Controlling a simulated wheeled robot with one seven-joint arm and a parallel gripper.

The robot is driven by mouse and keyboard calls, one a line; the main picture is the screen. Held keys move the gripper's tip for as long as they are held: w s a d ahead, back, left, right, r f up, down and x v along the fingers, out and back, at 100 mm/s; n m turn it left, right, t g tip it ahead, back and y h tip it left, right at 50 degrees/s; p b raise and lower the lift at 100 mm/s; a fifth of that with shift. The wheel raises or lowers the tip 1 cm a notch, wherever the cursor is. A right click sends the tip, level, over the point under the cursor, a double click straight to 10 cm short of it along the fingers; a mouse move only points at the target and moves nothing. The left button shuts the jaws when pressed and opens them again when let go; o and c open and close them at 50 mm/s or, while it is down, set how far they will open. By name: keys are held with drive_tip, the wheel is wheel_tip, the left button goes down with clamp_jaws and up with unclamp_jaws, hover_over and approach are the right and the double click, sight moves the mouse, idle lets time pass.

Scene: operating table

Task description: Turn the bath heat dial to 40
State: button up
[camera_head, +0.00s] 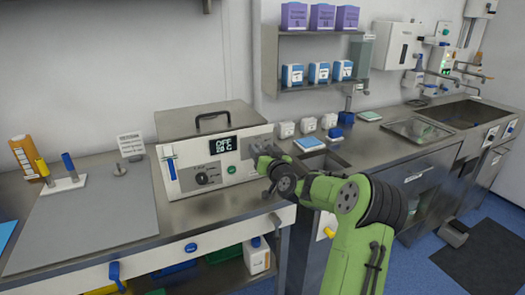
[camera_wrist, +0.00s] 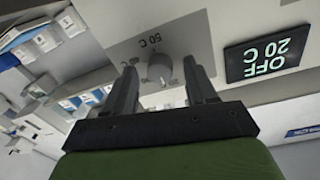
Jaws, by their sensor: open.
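The bath (camera_head: 240,178) is a metal box with a grey lid on the steel bench. In the wrist view the panel appears upside down, and the dial (camera_wrist: 160,68) shows as a grey knob beside a "50 C" mark. The display (camera_head: 213,147) reads "OFF 20 C", also in the wrist view (camera_wrist: 266,54). My gripper (camera_head: 264,160) is in front of the panel's right part. In the wrist view its open fingers (camera_wrist: 160,66) appear either side of the dial; contact cannot be told.
A grey mat (camera_head: 85,222) leaves clear room at left. A shelf (camera_head: 312,87) hangs above.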

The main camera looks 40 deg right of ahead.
clamp_jaws()
idle(0.3)
drive_tip(key=shift+m, duration=0.4)
drive_tip(key=m+p, duration=0.2)
drive_tip(key=m, duration=0.2)
drive_tip(key=shift+r+m, duration=0.15)
drive_tip(key=shift+m, duration=0.15)
drive_tip(key=m+p, duration=0.3)
drive_tip(key=m, duration=0.3)
drive_tip(key=shift+d, duration=0.1)
drive_tip(key=m+y+p, duration=0.1)
drive_tip(key=m+p, duration=0.3)
drive_tip(key=m, duration=0.2)
drive_tip(key=shift+s+p, duration=0.1)
drive_tip(key=shift+p, duration=0.3)
drive_tip(key=m+p, duration=0.3)
drive_tip(key=m, duration=0.1)
drive_tip(key=shift+f+m+p, duration=0.2)
drive_tip(key=shift+m+p, duration=0.4)
drive_tip(key=shift+m, duration=0.2)
drive_tip(key=shift+f, duration=0.1)
